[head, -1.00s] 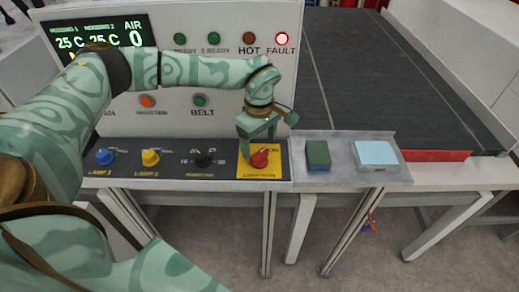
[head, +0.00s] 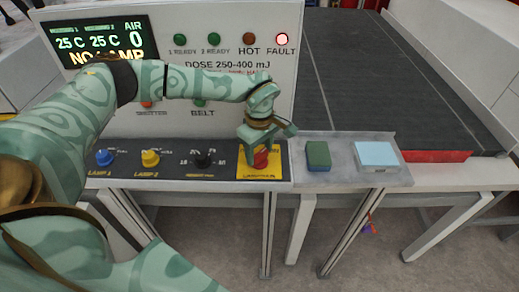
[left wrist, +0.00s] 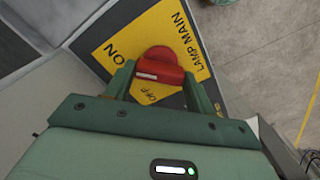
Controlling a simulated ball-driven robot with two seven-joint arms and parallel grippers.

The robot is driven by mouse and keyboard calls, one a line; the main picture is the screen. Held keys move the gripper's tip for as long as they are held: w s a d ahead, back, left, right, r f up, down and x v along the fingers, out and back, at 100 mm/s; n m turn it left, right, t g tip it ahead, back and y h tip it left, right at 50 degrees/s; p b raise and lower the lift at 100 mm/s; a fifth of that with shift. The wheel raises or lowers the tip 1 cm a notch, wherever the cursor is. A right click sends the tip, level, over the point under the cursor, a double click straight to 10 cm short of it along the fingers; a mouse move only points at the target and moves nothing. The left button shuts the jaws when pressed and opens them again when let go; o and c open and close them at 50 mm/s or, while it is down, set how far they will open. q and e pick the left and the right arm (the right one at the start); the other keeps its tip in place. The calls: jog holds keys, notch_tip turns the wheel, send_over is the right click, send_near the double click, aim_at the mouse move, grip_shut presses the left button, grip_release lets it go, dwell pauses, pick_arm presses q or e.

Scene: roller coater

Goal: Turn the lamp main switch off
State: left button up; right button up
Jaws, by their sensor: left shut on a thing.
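The lamp main switch is a red knob (head: 261,159) on a yellow plate (head: 244,171) at the right end of the control panel's lower strip. My left gripper (head: 262,150) comes down over it from above. In the left wrist view the red knob (left wrist: 160,62) sits between the two fingers of my left gripper (left wrist: 161,80), which is shut on it. A white mark on the knob lies on its lower left side, between the printed words ON and OFF. I cannot tell exactly which word it points to. My right gripper is not in view.
Blue (head: 104,157), yellow (head: 150,158) and black (head: 203,159) knobs sit left of the switch. The FAULT light (head: 281,39) glows red. The display (head: 100,41) partly reads NO LAMP.

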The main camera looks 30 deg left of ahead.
pick_arm(q)
jog(key=n+p, duration=0.2)
jog(key=n, duration=0.1)
jog(key=shift+r+n, duration=0.15)
jog(key=shift+n, duration=0.15)
jog(key=n+p, duration=0.3)
jog(key=n, duration=0.2)
jog(key=n+p, duration=0.2)
jog(key=n, duration=0.3)
jog(key=n+p, duration=0.1)
jog(key=n, duration=0.3)
jog(key=shift+w+p, duration=0.1)
jog(key=shift+p, duration=0.2)
jog(key=shift+n, duration=0.3)
jog(key=o, duration=1)
